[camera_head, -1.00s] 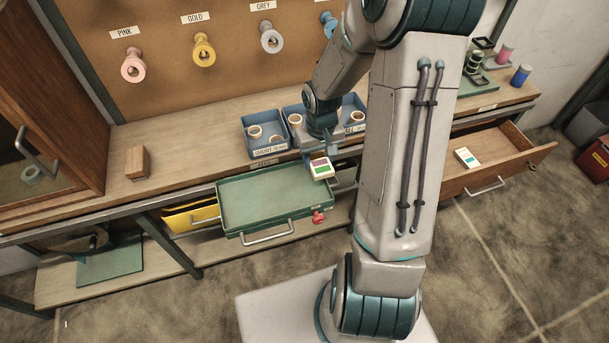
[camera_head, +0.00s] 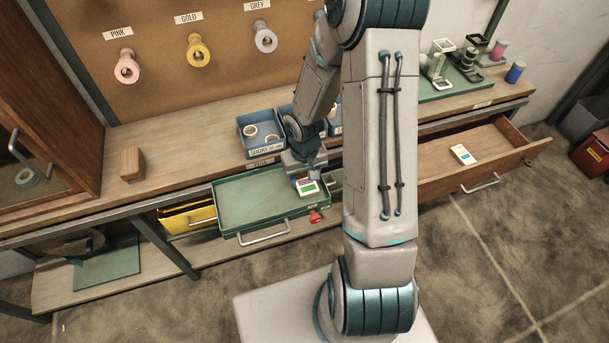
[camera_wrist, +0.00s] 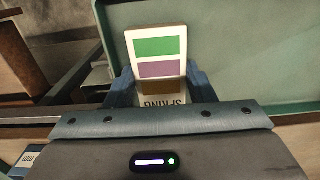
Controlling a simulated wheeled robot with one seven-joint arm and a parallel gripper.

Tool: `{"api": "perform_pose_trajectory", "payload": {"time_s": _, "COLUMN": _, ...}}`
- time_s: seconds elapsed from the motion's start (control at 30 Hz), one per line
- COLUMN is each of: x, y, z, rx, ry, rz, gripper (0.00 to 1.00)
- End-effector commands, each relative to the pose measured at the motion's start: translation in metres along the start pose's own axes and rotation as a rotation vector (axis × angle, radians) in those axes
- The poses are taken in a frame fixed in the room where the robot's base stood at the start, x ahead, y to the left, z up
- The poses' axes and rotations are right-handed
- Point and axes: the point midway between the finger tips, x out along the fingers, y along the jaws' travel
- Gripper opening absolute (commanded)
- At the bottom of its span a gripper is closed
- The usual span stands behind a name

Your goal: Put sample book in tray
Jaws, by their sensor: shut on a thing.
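The sample book (camera_head: 308,188) is a small white card block with a green and a purple patch. In the wrist view the sample book (camera_wrist: 158,50) also shows a brown patch and the word SPRING, partly hidden by my gripper. My gripper (camera_head: 307,178) is shut on it, with a finger on each side. The tray (camera_head: 260,202) is a green pull-out tray with a metal handle. The held book appears over the tray's right end; I cannot tell whether it touches the floor. In the wrist view the tray (camera_wrist: 230,40) lies to the right and beyond.
Blue bins (camera_head: 262,146) with tape rolls stand on the bench behind the tray. A wooden block (camera_head: 132,163) lies at left. An open wooden drawer (camera_head: 478,158) at right holds another white card (camera_head: 462,154). A red object (camera_head: 315,216) sits by the tray's front right corner.

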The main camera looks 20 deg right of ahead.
Motion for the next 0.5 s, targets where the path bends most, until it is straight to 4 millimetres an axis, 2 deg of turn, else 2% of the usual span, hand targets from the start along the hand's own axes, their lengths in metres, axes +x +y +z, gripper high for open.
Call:
{"api": "perform_pose_trajectory", "payload": {"time_s": 0.07, "x": 0.0043, "y": 0.0, "z": -0.0001, "rx": 0.0, "ry": 0.0, "rz": 0.0, "gripper": 0.26}}
{"api": "perform_pose_trajectory", "payload": {"time_s": 0.1, "x": 0.0023, "y": 0.0, "z": -0.0001, "rx": 0.0, "ry": 0.0, "rz": 0.0, "gripper": 0.58}}
{"api": "perform_pose_trajectory", "payload": {"time_s": 0.5, "x": -0.0036, "y": 0.0001, "z": 0.0, "rx": 0.0, "ry": 0.0, "rz": 0.0, "gripper": 0.58}}
